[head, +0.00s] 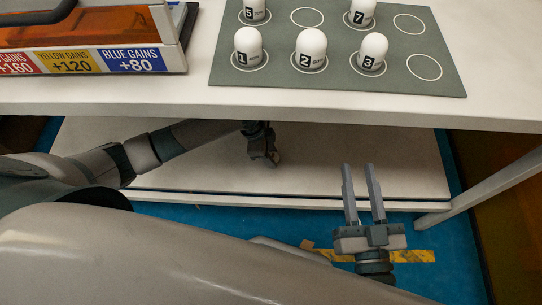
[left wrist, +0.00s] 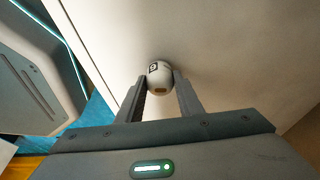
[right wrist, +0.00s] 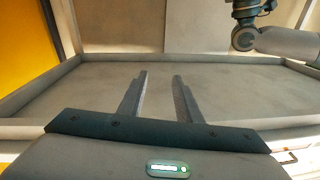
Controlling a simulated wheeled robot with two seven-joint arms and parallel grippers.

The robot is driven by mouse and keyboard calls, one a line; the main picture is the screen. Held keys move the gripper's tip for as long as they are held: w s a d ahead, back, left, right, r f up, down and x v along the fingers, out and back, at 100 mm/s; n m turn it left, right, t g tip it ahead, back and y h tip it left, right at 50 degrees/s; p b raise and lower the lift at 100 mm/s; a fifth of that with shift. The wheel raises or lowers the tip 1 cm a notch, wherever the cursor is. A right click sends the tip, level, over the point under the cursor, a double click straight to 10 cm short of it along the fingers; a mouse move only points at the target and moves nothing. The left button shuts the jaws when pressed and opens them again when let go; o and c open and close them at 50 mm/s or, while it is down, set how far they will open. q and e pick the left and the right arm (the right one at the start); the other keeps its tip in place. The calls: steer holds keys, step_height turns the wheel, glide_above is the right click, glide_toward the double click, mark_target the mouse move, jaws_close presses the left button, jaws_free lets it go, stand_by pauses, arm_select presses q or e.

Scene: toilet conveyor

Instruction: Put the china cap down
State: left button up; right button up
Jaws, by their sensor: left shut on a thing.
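A white china cap (left wrist: 160,76) with a dark number label sits between the fingertips of my left gripper (left wrist: 159,84) in the left wrist view. The gripper is shut on it, against a pale flat surface; whether cap and surface touch I cannot tell. In the head view my left gripper (head: 264,158) is below the tabletop, over the lower shelf, and the cap is mostly hidden. My right gripper (head: 361,170) is open and empty in front of the shelf; its bare fingers also show in the right wrist view (right wrist: 161,78).
A grey mat (head: 225,62) on the white table (head: 192,97) holds several upright white caps, including 1 (head: 248,46), 2 (head: 311,49) and 3 (head: 372,51). Several mat circles are empty. An orange-windowed box (head: 95,25) stands left. The lower shelf (head: 350,150) looks clear.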

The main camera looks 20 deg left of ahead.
arm_select(q)
steer(key=shift+f, duration=0.35)
arm_select(e)
steer(key=shift+s+r, duration=0.1)
steer(key=shift+r, duration=0.35)
arm_select(q)
steer(key=shift+f, duration=0.1)
steer(key=o, duration=1.1)
steer(key=shift+r, duration=0.45)
steer(key=shift+p+v, duration=1.5)
steer(key=shift+v, duration=4.15)
arm_select(e)
step_height(320, 180, down, 10)
steer(key=s+d+g+h, duration=0.1)
steer(key=d+g+h, duration=0.1)
steer(key=g, duration=0.4)
steer(key=shift+s+d+f, duration=0.15)
steer(key=shift+s+d, duration=0.15)
